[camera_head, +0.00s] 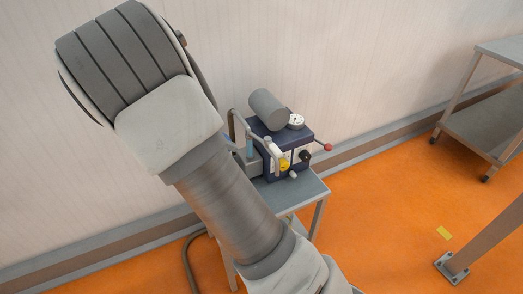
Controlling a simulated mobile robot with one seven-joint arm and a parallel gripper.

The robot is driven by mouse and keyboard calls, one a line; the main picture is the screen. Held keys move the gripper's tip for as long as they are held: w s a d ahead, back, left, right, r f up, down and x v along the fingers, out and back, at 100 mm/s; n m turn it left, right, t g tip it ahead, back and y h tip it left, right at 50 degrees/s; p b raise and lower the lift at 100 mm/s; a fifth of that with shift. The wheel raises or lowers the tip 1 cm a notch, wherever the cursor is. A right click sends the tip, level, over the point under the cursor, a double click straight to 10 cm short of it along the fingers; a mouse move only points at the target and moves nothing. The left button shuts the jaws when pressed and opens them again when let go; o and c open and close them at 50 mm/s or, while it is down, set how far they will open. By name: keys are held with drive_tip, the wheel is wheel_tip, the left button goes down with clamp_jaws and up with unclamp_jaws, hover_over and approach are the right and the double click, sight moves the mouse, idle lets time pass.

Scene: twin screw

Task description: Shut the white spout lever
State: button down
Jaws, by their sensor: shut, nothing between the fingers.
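A dark blue machine (310,136) stands on a small grey table against the wall, in the middle of the head view. A small white part (272,148) and a small whitish knob (293,174) show at its front. I cannot tell which of them is the white spout lever, or how the lever stands. My arm crosses the view from upper left to lower middle and covers the machine's left side. My gripper does not show.
The machine carries a grey cylinder (268,109), a dial gauge (296,121), a yellow knob (284,164) and a red-tipped lever (327,147). Its grey table (313,187) stands on orange floor. A wheeled metal table (485,115) is at right. Open floor lies between.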

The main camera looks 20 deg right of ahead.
drive_tip(key=b, duration=0.3)
approach(273, 149)
drive_tip(key=shift+a+f+x, duration=0.55)
drive_tip(key=shift+f+x, duration=0.05)
drive_tip(key=shift+x, duration=2.95)
drive_tip(key=shift+s, duration=0.3)
